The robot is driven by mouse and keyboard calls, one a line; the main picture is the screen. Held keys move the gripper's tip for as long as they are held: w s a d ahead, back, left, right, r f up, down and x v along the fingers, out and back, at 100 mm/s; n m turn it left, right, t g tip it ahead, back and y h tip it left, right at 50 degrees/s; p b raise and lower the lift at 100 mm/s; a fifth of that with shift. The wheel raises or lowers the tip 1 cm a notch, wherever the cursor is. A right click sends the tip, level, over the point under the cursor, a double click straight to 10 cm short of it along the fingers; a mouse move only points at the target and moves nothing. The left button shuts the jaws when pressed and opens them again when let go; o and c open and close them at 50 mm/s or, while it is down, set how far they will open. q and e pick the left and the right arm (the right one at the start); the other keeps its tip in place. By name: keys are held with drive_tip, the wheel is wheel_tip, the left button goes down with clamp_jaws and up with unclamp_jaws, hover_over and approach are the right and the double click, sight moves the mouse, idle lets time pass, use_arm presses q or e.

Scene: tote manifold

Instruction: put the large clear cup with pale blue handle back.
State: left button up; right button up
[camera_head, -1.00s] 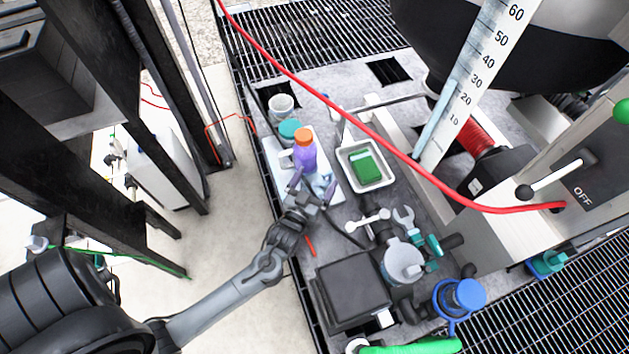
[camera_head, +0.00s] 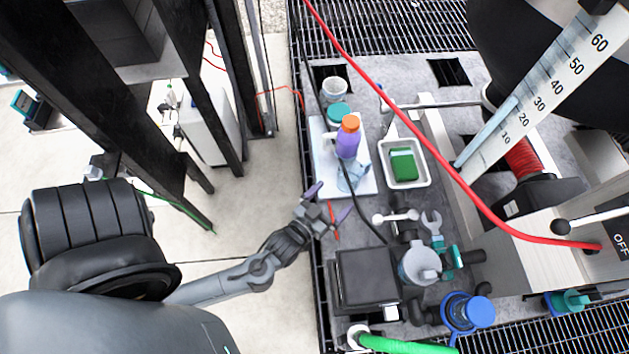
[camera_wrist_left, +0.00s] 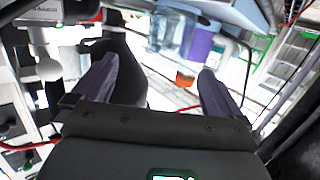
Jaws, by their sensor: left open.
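The large clear cup with a pale blue tint (camera_head: 352,176) stands on the white tray (camera_head: 364,188) at its near end, beside the purple bottle with an orange cap (camera_head: 347,143). The cup also shows at the top of the left wrist view (camera_wrist_left: 172,30), with the purple bottle (camera_wrist_left: 200,45) next to it. I cannot make out its handle clearly. My left gripper (camera_head: 329,203) is open and empty, apart from the cup, below and left of it near the bench's left edge. Its two purple fingers are spread in the wrist view (camera_wrist_left: 155,70). My right gripper is not in view.
A teal-lidded jar (camera_head: 338,114) and a white cup (camera_head: 334,90) stand farther back. A white bin with a green block (camera_head: 403,163) is to the right. A black cable (camera_head: 361,222) and a red hose (camera_head: 440,160) cross the bench. A dark box (camera_head: 367,277) sits in front.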

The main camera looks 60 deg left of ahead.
use_arm(q)
drive_tip(key=s+d+r+m+g+h, duration=0.2)
drive_tip(key=s+g, duration=0.3)
drive_tip(key=g, duration=0.1)
drive_tip(key=s+d+r+m+g+h, duration=0.1)
drive_tip(key=s+d+m+g+h, duration=0.1)
drive_tip(key=s+g, duration=0.3)
drive_tip(key=shift+s+d+r+m+g, duration=0.3)
drive_tip(key=shift+r+m+g, duration=0.1)
drive_tip(key=shift+m+g, duration=0.15)
wheel_tip(320, 180, up, 42)
drive_tip(key=p, duration=4.2)
drive_tip(key=shift+f, duration=0.15)
